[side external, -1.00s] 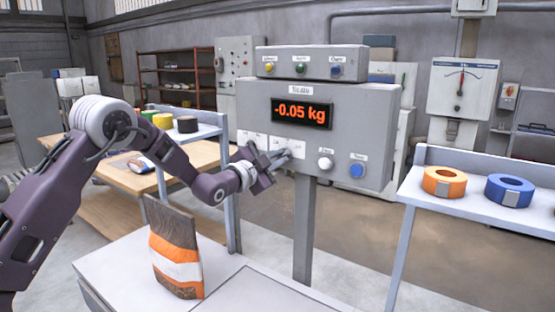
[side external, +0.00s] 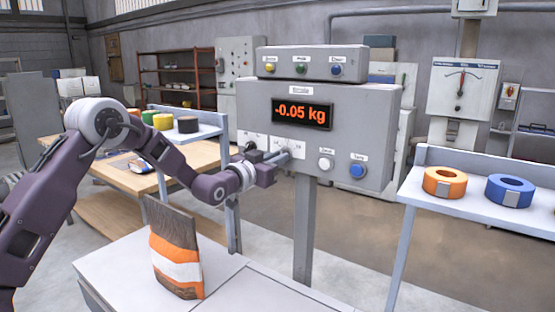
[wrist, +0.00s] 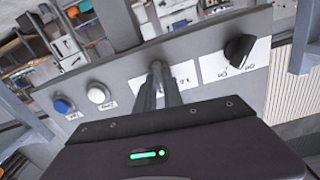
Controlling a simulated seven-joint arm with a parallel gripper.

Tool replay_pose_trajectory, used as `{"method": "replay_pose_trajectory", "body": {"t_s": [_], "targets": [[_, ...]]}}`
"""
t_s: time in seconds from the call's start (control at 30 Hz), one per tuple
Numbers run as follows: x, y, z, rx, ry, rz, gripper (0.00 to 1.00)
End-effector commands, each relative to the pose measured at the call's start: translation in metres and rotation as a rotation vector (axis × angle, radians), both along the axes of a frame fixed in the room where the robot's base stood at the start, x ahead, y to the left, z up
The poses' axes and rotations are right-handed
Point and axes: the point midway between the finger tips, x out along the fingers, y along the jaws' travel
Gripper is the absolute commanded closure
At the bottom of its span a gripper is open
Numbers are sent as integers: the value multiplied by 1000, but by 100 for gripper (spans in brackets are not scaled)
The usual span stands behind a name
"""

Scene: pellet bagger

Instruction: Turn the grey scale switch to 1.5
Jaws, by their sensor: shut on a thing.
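The grey scale switch (wrist: 157,66) is on the front panel of the grey scale box (side external: 370,105), over a white label (wrist: 182,76) whose markings I cannot fully read. My gripper (wrist: 159,82) is shut on the switch, with its fingers on either side. In the side view my gripper (side external: 284,157) is at the panel and mostly hides the switch. Its setting cannot be read. The red display (side external: 302,113) reads -0.05 kg.
A black knob (wrist: 239,48) is beside the switch. A white button (wrist: 96,95) and a blue button (wrist: 63,105) are on its other side. A striped bag (side external: 176,262) stands on the bench below my arm. Tape rolls (side external: 510,190) lie on the right shelf.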

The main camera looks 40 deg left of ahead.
Motion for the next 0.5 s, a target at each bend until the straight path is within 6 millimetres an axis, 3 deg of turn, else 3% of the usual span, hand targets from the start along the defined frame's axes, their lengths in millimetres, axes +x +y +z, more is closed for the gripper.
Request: {"method": "replay_pose_trajectory", "body": {"t_s": [0.5], "targets": [[0,0,-2,-100,4,0,100]]}}
